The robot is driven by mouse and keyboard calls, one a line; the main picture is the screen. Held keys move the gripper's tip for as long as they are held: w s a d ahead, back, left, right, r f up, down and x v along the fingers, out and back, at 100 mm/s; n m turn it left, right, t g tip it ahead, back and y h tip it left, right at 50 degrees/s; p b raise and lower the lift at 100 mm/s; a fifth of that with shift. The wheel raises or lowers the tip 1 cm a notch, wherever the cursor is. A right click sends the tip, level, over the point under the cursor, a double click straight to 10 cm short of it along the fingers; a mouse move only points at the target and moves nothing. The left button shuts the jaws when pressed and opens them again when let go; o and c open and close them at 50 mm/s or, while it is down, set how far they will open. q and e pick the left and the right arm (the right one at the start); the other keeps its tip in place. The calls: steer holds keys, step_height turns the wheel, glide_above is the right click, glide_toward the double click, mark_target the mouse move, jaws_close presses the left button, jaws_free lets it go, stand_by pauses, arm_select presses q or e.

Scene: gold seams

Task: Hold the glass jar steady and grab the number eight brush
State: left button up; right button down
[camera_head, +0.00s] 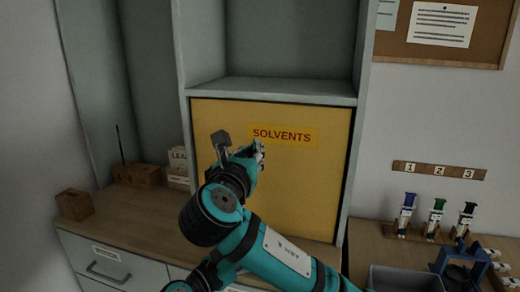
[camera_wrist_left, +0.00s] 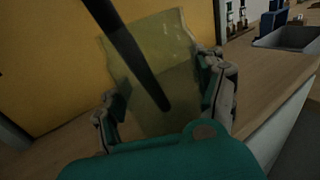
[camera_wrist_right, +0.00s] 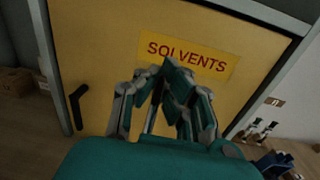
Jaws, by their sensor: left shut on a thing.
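The glass jar (camera_wrist_left: 150,60) is see-through and yellowish and looks tilted in the left wrist view. My left gripper (camera_wrist_left: 165,90) is closed around it, one finger on each side. A dark rod (camera_wrist_left: 130,45) runs down into or across the jar; I see no number on it. My right gripper (camera_wrist_right: 163,70) has its fingertips together in front of the yellow door, and also shows in the head view (camera_head: 258,150). A thin greyish strip shows between its fingers; I cannot tell what it is. The left gripper and jar do not show in the head view.
The yellow SOLVENTS door (camera_head: 325,180) has a dark handle (camera_wrist_right: 76,105). A wooden block (camera_head: 137,177) with a thin dark stick stands on the left counter, beside a smaller block (camera_head: 74,204). Small bottles (camera_head: 436,216) and a grey bin (camera_head: 405,278) stand on the right.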

steer(key=a+v, duration=0.2)
steer(key=v, duration=1.1)
steer(key=shift+w, duration=0.1)
arm_select(q)
steer(key=o, duration=1.5)
